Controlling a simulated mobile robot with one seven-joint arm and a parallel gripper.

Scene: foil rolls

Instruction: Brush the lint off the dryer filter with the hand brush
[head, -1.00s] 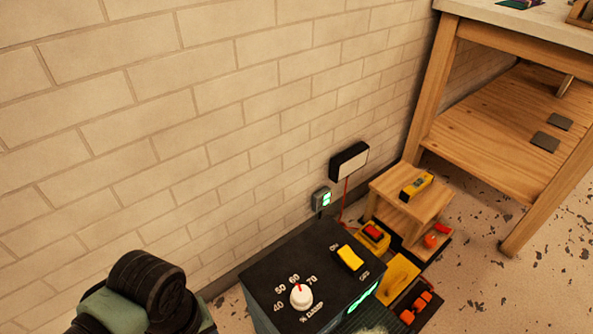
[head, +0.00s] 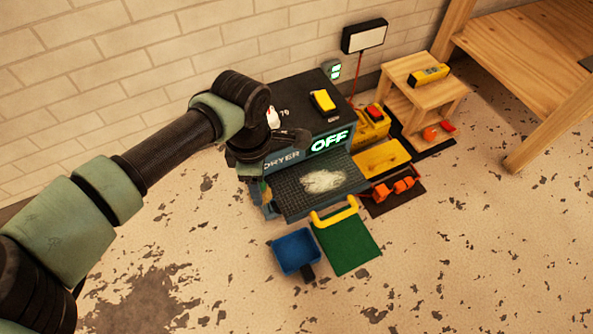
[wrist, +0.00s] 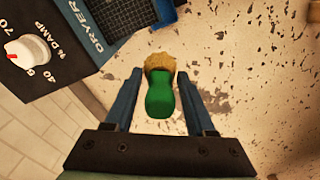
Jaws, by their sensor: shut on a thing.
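The hand brush has a green handle and tan bristles; in the wrist view the brush (wrist: 160,97) sits between the two fingers of my gripper (wrist: 157,100), which is shut on it. In the head view my gripper (head: 264,183) is at the left end of the dryer filter, mostly hidden by my wrist. The filter (head: 290,203) is a dark mesh panel projecting from the dryer's front. A pale patch of lint (head: 324,181) lies on its middle. A corner of the filter (wrist: 125,22) shows in the wrist view. The bristles appear beside the filter, apart from the lint.
The dryer (head: 300,120) reads OFF and has a yellow switch (head: 322,102). A blue bin (head: 295,250) and a green panel with a yellow bar (head: 345,245) lie in front. Orange items (head: 393,188) and a wooden step (head: 420,90) stand right.

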